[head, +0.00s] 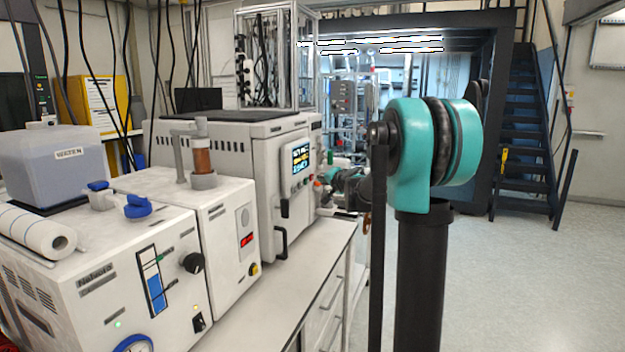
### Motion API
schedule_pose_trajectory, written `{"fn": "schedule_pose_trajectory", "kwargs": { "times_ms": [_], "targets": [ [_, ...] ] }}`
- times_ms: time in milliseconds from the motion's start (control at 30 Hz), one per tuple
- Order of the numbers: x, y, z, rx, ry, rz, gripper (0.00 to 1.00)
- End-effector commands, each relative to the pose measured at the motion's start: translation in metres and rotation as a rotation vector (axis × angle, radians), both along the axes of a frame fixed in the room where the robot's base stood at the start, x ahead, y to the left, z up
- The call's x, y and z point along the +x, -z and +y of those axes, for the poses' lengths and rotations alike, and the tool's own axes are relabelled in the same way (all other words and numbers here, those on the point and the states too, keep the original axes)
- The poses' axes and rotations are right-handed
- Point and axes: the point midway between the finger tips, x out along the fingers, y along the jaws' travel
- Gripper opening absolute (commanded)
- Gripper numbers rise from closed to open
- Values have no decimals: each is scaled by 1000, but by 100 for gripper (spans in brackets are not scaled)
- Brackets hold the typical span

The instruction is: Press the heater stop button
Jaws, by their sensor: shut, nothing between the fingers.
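A white unit (226,245) on the bench has a red digital display (247,240), a small round control above it and a yellowish button (254,269) low on its front. A taller white cabinet (280,165) beyond it has a lit colour screen (300,158) and black handles. No readable label shows which control is the heater stop button. My arm's teal and black joint (435,140) stands right of the bench. A smaller teal part of my arm (348,180) shows behind it, near the cabinet's right side. I cannot make out my gripper's fingers.
A nearer white instrument (110,290) has a black knob, a blue-and-white gauge and a blue-rimmed dial. A bare strip of white bench top (300,265) runs before the units. Open floor (530,270) lies at right, with dark stairs (522,120) behind.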

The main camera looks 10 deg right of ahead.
Motion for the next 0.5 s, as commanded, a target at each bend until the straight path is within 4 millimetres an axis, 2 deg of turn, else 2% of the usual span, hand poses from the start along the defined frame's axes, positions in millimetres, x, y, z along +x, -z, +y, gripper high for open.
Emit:
{"fn": "schedule_pose_trajectory", "kwargs": {
  "times_ms": [500],
  "targets": [
    [3,0,6,0,-1,0,0]
  ]
}}
